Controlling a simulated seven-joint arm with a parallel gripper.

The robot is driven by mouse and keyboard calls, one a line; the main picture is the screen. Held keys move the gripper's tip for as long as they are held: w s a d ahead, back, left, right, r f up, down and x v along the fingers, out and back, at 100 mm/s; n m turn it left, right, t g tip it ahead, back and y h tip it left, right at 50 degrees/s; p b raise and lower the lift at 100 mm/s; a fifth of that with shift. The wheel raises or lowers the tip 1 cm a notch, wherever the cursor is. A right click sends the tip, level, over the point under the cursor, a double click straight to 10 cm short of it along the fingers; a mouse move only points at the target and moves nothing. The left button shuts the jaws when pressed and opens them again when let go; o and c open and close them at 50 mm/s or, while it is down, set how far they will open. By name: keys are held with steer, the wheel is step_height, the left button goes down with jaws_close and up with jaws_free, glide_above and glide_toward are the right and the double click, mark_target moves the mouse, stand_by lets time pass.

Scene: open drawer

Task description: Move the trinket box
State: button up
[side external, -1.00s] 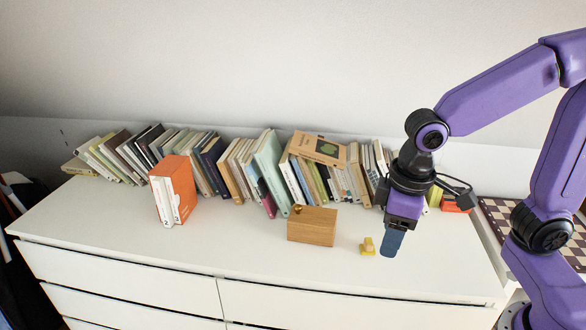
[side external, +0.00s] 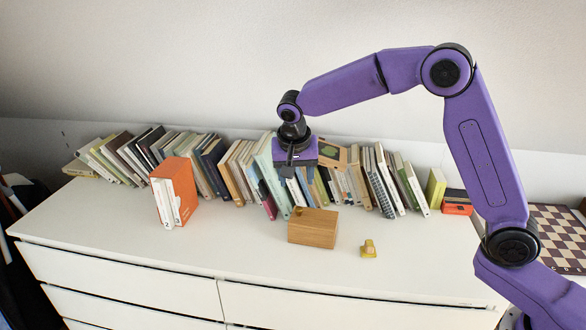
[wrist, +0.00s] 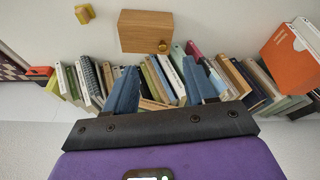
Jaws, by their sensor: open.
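The wooden box (side external: 312,230), which I take as the trinket box, stands on the white dresser top in front of the books. The box also shows in the wrist view (wrist: 144,31), beyond my fingertips. My gripper (side external: 293,179) is above and behind the box, in front of the row of books, and does not appear to touch it. In the wrist view its two blue fingers (wrist: 162,80) are spread apart with nothing held between them.
A row of leaning books (side external: 240,165) fills the back of the dresser top (side external: 120,220). An orange-and-white book pair (side external: 173,192) stands to the left. A small yellow object (side external: 369,249) lies right of the box. A checkered board (side external: 555,235) is at far right. The front strip is clear.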

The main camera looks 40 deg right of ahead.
mark_target(298, 208)
steer(key=w+m, duration=0.1)
steer(key=w+d+m, duration=0.1)
steer(key=w, duration=0.1)
steer(key=w+d+f+m, duration=0.1)
steer(key=shift+w+d+h, duration=0.25)
steer(key=shift+w+h, duration=0.15)
steer(key=shift+f, duration=0.15)
steer(key=x, duration=1.7)
steer(key=shift+w, duration=0.1)
jaws_close()
stand_by(0.9)
